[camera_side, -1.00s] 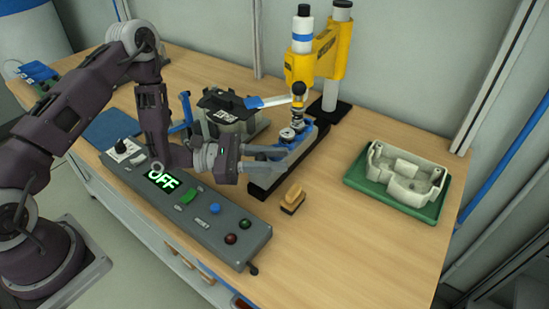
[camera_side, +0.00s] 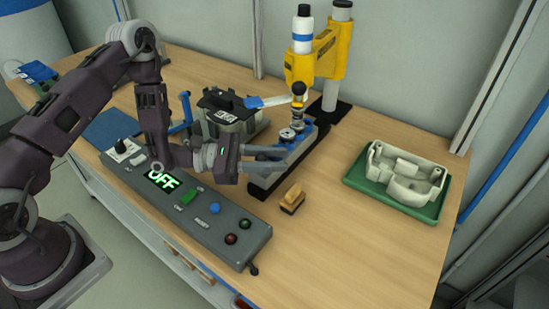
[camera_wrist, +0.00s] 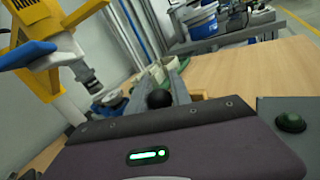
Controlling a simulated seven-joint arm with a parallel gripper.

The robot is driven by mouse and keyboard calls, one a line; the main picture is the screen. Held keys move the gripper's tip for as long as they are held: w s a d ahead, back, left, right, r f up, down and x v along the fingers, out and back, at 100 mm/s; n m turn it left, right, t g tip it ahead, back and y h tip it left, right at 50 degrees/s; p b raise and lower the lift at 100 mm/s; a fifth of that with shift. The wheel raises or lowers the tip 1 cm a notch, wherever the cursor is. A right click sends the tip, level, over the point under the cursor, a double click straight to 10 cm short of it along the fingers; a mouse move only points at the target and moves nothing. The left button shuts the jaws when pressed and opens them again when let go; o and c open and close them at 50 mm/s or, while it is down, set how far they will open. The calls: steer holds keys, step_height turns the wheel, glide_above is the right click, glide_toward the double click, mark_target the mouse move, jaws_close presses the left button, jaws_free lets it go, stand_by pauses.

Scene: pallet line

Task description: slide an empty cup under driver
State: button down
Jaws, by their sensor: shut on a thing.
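The yellow driver (camera_side: 328,55), a press with a blue lever (camera_side: 264,102), stands at the back of the bench; it also shows in the wrist view (camera_wrist: 32,40). Its tip points down over a blue slide (camera_side: 301,149) on a black base rail (camera_side: 270,184). A small round metal cup (camera_side: 287,134) sits on the slide; I cannot see inside it. My gripper (camera_side: 287,153) is at the near side of the slide, shut on a black ball knob (camera_wrist: 158,98), which shows between the fingers in the wrist view. The side view hides the grip.
A grey control box (camera_side: 190,208) showing OFF lies in front of the arm. A small wooden-topped block (camera_side: 292,199) stands right of the rail. A pale casting rests in a green tray (camera_side: 408,210) at right. A dark fixture (camera_side: 226,114) stands behind my wrist.

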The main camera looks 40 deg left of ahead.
mark_target(297, 147)
stand_by(0.5)
steer(key=w, duration=0.9)
steer(key=shift+w, duration=0.25)
steer(key=c, duration=1.2)
jaws_free()
